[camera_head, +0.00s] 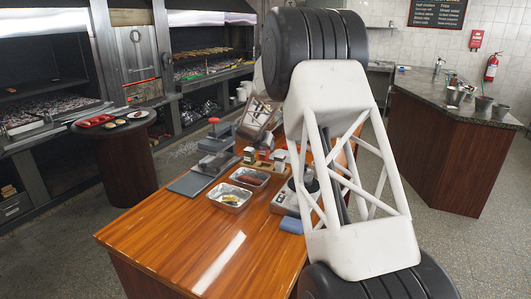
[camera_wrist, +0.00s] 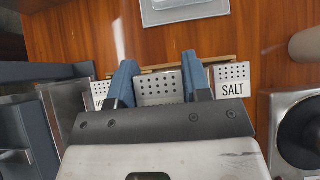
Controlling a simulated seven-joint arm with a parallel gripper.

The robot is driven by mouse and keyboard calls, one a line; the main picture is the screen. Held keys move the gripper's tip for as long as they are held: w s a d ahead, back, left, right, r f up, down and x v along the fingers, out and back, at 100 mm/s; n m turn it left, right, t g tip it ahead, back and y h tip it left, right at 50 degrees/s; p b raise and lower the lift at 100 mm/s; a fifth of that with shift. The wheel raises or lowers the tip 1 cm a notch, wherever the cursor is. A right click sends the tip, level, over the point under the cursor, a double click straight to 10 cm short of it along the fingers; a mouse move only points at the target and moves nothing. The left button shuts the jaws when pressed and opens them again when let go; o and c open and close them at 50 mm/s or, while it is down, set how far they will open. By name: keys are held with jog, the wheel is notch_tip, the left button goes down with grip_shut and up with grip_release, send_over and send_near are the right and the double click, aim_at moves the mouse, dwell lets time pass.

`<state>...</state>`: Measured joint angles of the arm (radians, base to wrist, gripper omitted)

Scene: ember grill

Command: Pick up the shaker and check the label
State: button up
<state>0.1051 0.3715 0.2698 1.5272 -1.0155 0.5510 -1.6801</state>
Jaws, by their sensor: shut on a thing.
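In the wrist view, my gripper (camera_wrist: 158,75) has its two blue fingers on either side of the middle shaker (camera_wrist: 160,90), a metal one with a perforated top. A shaker labelled SALT (camera_wrist: 230,86) stands just right of the right finger. Another shaker (camera_wrist: 100,92) is at the left, its label mostly hidden. In the head view, the small shakers (camera_head: 279,157) are on the wooden table beneath my arm, and the fingers are hard to make out.
A wooden strip (camera_wrist: 170,68) runs behind the shakers. A metal tray (camera_wrist: 185,12) lies beyond it. Right of the salt is a steel appliance with a round black part (camera_wrist: 302,132). On the table (camera_head: 160,235) are foil trays (camera_head: 229,197) and a blue sponge (camera_head: 292,225). The front left is clear.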

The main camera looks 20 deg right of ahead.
jog(key=shift+r, duration=2.65)
jog(key=s+a+n+t+y, duration=0.1)
jog(key=s+a+n+y, duration=0.2)
jog(key=s+a, duration=0.4)
jog(key=s+a+f+n+t+y, duration=0.1)
jog(key=s+a+n+y, duration=0.2)
jog(key=s+a+n, duration=0.3)
jog(key=shift+s+a+t, duration=0.3)
jog(key=shift+s+a, duration=0.05)
jog(key=shift+a, duration=2.4)
